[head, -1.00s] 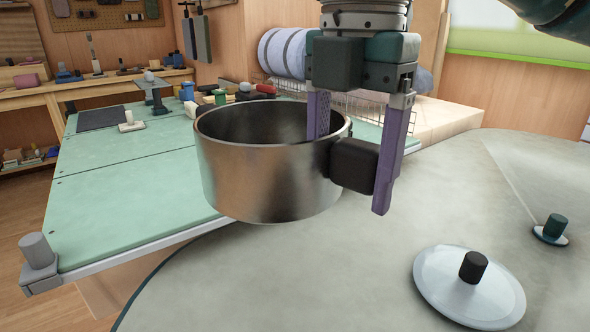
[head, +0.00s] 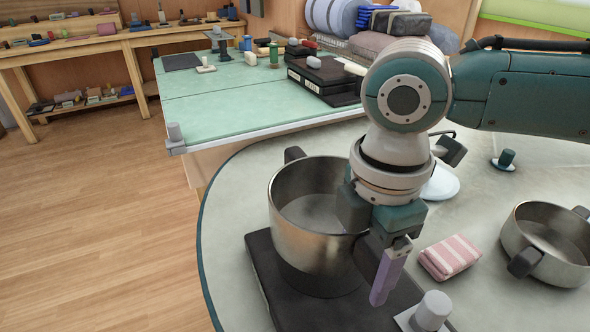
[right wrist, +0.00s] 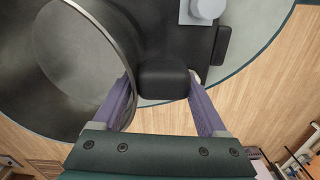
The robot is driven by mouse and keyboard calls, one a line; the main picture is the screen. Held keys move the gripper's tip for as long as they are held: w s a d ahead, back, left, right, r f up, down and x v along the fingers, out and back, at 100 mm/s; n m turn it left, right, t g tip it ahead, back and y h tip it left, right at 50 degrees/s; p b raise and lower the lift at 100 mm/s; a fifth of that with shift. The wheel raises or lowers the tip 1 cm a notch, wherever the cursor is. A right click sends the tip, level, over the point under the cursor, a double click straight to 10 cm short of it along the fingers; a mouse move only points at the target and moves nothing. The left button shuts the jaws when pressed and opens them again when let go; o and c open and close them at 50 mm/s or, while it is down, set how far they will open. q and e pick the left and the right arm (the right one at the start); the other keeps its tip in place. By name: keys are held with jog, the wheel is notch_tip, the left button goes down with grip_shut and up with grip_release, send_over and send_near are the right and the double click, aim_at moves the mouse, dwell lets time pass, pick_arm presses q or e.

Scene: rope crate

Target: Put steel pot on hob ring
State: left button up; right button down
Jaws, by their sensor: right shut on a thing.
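The steel pot (head: 308,235) is upright over the black hob (head: 268,275), low above or touching it; I cannot tell which. Part of the round dark hob ring (head: 322,287) shows just below the pot's base, and the rest is hidden by the pot. My right gripper (head: 374,272) is shut on the pot's near black handle, with one purple finger in plain view. In the right wrist view the handle (right wrist: 165,82) lies between both fingers, with the pot (right wrist: 75,60) at the left. My left gripper is not in view.
A second, smaller steel pot (head: 535,262) stands at the right on the grey round-edged table. A pink striped cloth (head: 450,257) lies between it and the hob. A grey knob (head: 432,308) is at the hob's front. A pale lid (head: 441,186) lies behind my arm. A green-topped bench (head: 225,105) is behind.

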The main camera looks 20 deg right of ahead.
aim_at(368, 246)
jog(key=shift+w+r, duration=0.1)
jog(key=shift+w, duration=0.2)
jog(key=shift+r+p, duration=0.15)
jog(key=shift+p, duration=0.35)
pick_arm(q)
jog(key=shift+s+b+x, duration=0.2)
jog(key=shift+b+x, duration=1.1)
jog(key=shift+b, duration=0.55)
pick_arm(e)
jog(key=shift+s+f, duration=0.1)
jog(key=shift+f, duration=3.1)
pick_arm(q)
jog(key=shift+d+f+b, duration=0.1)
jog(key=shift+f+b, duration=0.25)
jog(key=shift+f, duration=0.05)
pick_arm(e)
jog(key=shift+f, duration=0.5)
grip_release()
pick_arm(q)
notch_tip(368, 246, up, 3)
jog(key=p, duration=0.2)
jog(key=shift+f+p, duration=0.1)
jog(key=shift+p, duration=0.25)
pick_arm(e)
notch_tip(368, 246, up, 10)
jog(key=shift+f, duration=0.1)
